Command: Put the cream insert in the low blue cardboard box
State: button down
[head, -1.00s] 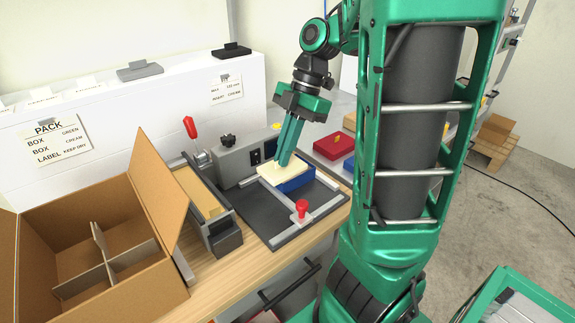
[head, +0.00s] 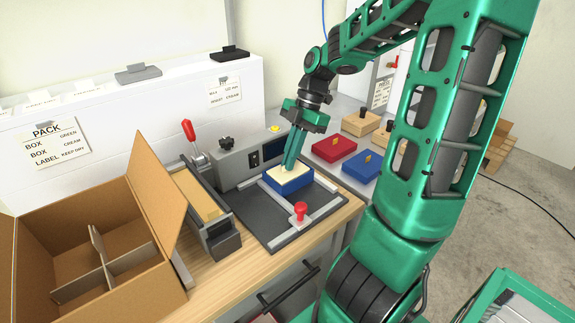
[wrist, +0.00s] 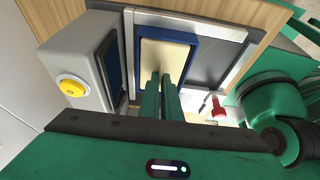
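The low blue cardboard box (head: 291,189) stands on the dark mat, inside a metal corner frame. The cream insert (head: 284,173) sits level within the box's walls; in the wrist view the blue rim (wrist: 195,62) surrounds the visible sides of the cream surface (wrist: 178,55). My gripper (head: 287,171) reaches down onto the insert from above. In the wrist view its two fingers (wrist: 160,80) are close together at the middle of the insert, seemingly pinching a small upright tab. The fingers hide the near part of the insert.
A red-knobbed clamp (head: 299,210) stands in front of the box. A grey machine (head: 240,153) with a yellow button is behind left. A red lid (head: 334,149) and a blue lid (head: 362,166) lie to the right. A divided brown carton (head: 95,265) is at left.

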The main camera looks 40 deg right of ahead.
notch_tip(320, 180, down, 2)
jog(key=shift+f, duration=0.2)
jog(key=c, duration=2)
grip_release()
jog(key=shift+r, duration=0.1)
